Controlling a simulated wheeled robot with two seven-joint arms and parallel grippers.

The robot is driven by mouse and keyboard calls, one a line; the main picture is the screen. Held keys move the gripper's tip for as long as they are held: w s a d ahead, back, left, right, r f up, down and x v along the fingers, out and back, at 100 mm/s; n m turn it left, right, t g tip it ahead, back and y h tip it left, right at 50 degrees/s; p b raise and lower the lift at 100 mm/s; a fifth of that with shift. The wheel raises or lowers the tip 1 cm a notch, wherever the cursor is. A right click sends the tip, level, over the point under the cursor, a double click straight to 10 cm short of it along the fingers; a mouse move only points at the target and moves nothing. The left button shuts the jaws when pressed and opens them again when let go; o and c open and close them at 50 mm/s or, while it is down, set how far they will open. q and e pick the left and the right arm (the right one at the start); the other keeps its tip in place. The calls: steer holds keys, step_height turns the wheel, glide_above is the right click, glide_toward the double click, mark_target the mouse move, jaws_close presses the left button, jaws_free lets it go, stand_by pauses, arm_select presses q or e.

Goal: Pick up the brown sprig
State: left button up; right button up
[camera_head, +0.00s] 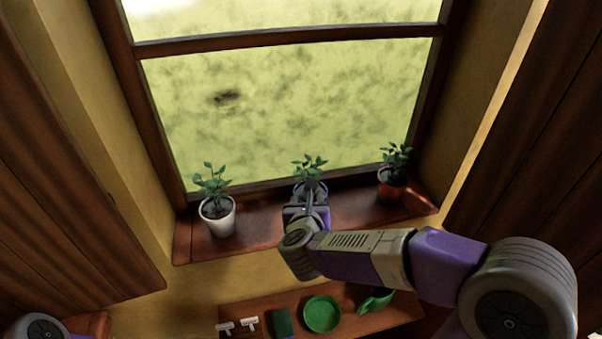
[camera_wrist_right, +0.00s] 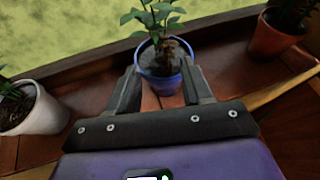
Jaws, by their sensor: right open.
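A blue pot (camera_wrist_right: 172,84) with a green-leaved plant stands on the windowsill, just ahead of my right gripper (camera_wrist_right: 162,82). Among its stems is a small brownish patch (camera_wrist_right: 168,48) that looks like the brown sprig; its outline is hard to make out. My right gripper is open, with its fingers on either side of the pot's near face and nothing seen held between them. In the head view my right gripper (camera_head: 310,190) mostly hides this pot, and only the plant's green leaves (camera_head: 310,166) show clearly above it. My left gripper is not in view.
A white potted plant (camera_head: 218,215) stands left and a terracotta one (camera_head: 392,185) right on the windowsill (camera_head: 260,222). Window glass is close behind.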

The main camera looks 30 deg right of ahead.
steer(key=shift+m+h, duration=0.3)
steer(key=shift+m, duration=0.5)
steer(key=x, duration=0.2)
steer(key=r+x, duration=0.1)
steer(key=x, duration=0.1)
steer(key=d+x, duration=0.1)
steer(key=x, duration=0.2)
steer(key=shift+r, duration=0.15)
jaws_close()
